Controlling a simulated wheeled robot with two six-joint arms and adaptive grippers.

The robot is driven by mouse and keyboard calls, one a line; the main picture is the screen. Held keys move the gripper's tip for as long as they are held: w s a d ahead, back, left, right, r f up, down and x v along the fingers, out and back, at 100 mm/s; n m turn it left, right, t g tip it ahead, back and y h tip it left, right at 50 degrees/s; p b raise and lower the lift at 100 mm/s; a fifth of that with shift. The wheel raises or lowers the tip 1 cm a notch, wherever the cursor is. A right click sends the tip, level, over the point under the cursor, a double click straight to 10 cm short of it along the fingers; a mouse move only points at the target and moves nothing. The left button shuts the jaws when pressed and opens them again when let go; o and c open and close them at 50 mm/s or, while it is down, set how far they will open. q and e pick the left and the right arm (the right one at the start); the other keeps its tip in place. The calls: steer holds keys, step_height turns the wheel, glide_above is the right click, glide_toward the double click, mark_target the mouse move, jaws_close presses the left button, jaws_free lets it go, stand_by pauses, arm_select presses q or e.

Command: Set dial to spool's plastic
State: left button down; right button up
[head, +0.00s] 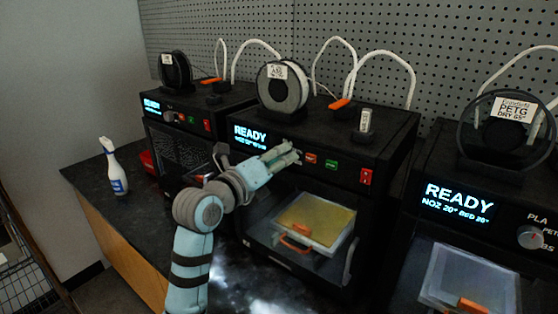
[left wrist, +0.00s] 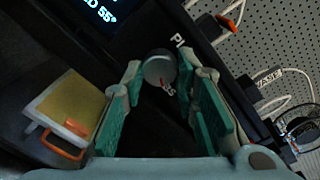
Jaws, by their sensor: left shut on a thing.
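The middle printer (head: 375,150) shows READY on its display. Its spool (head: 283,88) of pale filament sits on top, with a white label too small to read. My left gripper (head: 296,150) is at its front panel and hides the dial in the head view. In the left wrist view the round grey dial (left wrist: 160,68) sits between the fingertips of my left gripper (left wrist: 163,78), which is shut on it. My right gripper is not in view.
The right printer (head: 440,165) has a PETG spool (head: 508,125) and its own dial (head: 530,237). The left printer (head: 215,103) carries a dark spool (head: 175,70). The middle printer's yellow plate (head: 316,220) lies below my arm. A spray bottle (head: 114,168) stands on the bench.

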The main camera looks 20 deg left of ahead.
arm_select(q)
steer(key=c, duration=1.3)
jaws_free()
steer(key=v, duration=1.2)
steer(key=shift+a, duration=0.1)
